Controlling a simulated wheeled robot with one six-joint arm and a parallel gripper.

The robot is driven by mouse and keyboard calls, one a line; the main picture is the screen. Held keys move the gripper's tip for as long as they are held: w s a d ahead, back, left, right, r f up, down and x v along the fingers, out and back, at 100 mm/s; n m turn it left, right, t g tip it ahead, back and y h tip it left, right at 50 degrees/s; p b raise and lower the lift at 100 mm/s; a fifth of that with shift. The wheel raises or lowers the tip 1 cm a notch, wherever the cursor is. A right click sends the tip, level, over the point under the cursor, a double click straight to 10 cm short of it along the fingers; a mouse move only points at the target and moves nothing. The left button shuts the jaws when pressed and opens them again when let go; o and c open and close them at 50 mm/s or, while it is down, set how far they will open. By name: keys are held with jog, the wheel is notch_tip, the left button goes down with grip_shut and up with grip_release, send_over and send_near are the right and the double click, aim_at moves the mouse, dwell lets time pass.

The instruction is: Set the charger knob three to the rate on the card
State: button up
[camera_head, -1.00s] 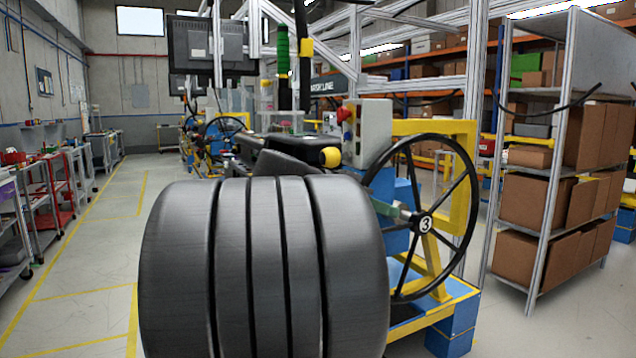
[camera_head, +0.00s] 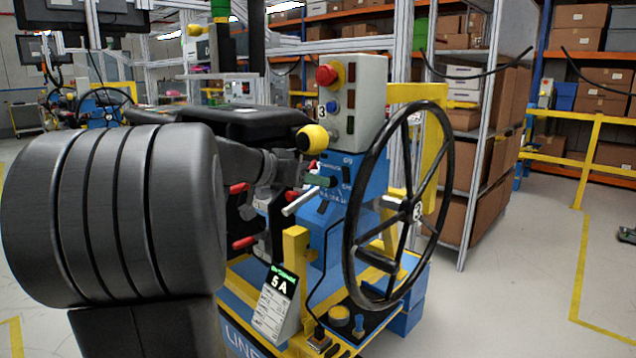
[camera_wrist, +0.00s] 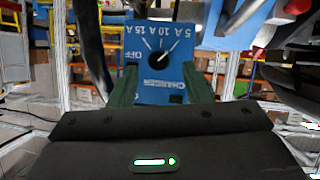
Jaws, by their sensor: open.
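The charger panel is a blue box (camera_head: 328,190) under a grey control box marked 3. In the wrist view the blue panel (camera_wrist: 170,88) faces me, lettered CHARGER, with OFF and several ampere marks around a dark knob (camera_wrist: 158,58). A white pointer on the knob seems to slant up and right, but I cannot tell its exact setting. The card (camera_head: 278,305) stands on the yellow-edged base and reads 5 A. My gripper (camera_wrist: 160,70) is open, its green fingers on either side of the panel's lower part. In the head view my gripper (camera_head: 318,181) is near the panel's front.
A black handwheel (camera_head: 405,205) marked 3 stands just right of the panel. A grey control box (camera_head: 352,110) with a red button is above. A yellow post (camera_head: 296,265) rises beside the card. Open floor (camera_head: 520,290) lies to the right.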

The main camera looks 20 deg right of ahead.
jog(key=shift+x, duration=1.45)
jog(key=shift+s, duration=0.1)
jog(key=shift+c, duration=0.3)
jog(key=c, duration=0.9)
jog(key=n+g+h+b, duration=0.1)
jog(key=n+h, duration=0.1)
jog(key=n, duration=0.2)
jog(key=n+g+h+b, duration=0.1)
jog(key=n+h+b, duration=0.1)
jog(key=n, duration=0.3)
jog(key=f+n+g+h+b, duration=0.1)
jog(key=n+h+b, duration=0.1)
jog(key=n, duration=0.3)
jog(key=shift+w, duration=0.25)
jog(key=shift+n, duration=0.4)
